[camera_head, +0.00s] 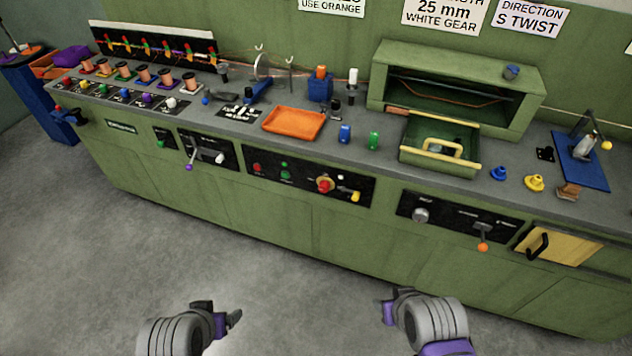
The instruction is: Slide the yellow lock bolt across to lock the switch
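The yellow lock bolt (351,195) sits on the black control panel (270,178) in the middle of the green bench front. Its yellow knob end points down to the right. Just left of it is the red knob of the switch (324,185) on a yellow plate. My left gripper (228,316) is low in the picture, well in front of the bench and apart from the bolt. My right gripper (391,310) is also low, below and to the right of the bolt. Both grippers appear empty, but their finger gaps are unclear.
The panel also has red and green buttons (285,171). Levers with a purple ball (189,167) and an orange ball (482,247) stick out of neighbouring panels. An orange tray (293,123) and an open green drawer (437,167) are above. The floor between grippers and bench is clear.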

